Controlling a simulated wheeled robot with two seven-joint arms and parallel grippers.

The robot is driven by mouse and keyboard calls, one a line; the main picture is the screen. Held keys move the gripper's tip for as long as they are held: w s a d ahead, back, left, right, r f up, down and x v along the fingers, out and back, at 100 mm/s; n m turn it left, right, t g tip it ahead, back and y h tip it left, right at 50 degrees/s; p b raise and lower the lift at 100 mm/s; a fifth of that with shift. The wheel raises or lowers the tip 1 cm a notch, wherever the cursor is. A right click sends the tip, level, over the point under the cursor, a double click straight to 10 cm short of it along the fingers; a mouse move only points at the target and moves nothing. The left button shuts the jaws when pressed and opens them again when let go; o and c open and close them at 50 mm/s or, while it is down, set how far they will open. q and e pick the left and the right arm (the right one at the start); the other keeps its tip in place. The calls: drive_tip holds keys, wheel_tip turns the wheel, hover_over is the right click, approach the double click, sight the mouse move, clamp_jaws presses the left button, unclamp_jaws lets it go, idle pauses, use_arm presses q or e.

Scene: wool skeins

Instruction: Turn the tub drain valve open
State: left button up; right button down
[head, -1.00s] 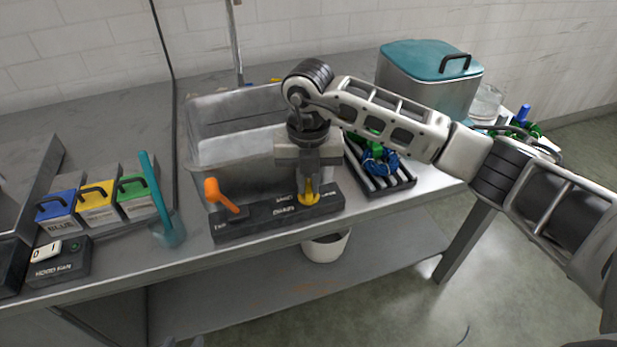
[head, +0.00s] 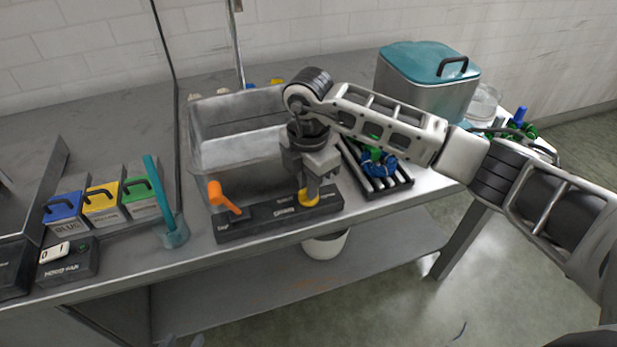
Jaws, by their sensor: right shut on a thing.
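The tub (head: 205,150) is an open grey metal basin on the bench. A black valve panel (head: 265,228) with white lettering runs along its front. A yellow handle (head: 309,201), which I take to be the drain valve, sits at the panel's right end. My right gripper (head: 309,190) points down and is shut on this yellow handle, hiding its upper part. An orange lever (head: 225,199) stands tilted at the panel's left end. Small grey tips at the bottom edge may be my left gripper (head: 184,342); its jaws cannot be made out.
Blue, yellow and green lidded boxes (head: 101,208), a teal scoop in a cup (head: 173,233) and a hood fan switch box (head: 68,262) stand left. A black rack (head: 392,188) with wool and a teal-lidded pot (head: 428,62) stand right. A white bucket (head: 325,246) is below.

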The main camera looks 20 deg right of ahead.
drive_tip(key=shift+r+m+p, duration=0.1)
drive_tip(key=shift+m+p, duration=0.5)
drive_tip(key=shift+m, duration=1.3)
drive_tip(key=c, duration=1.4)
unclamp_jaws()
drive_tip(key=shift+c, duration=0.2)
wheel_tip(320, 180, up, 16)
drive_tip(key=b, duration=0.1)
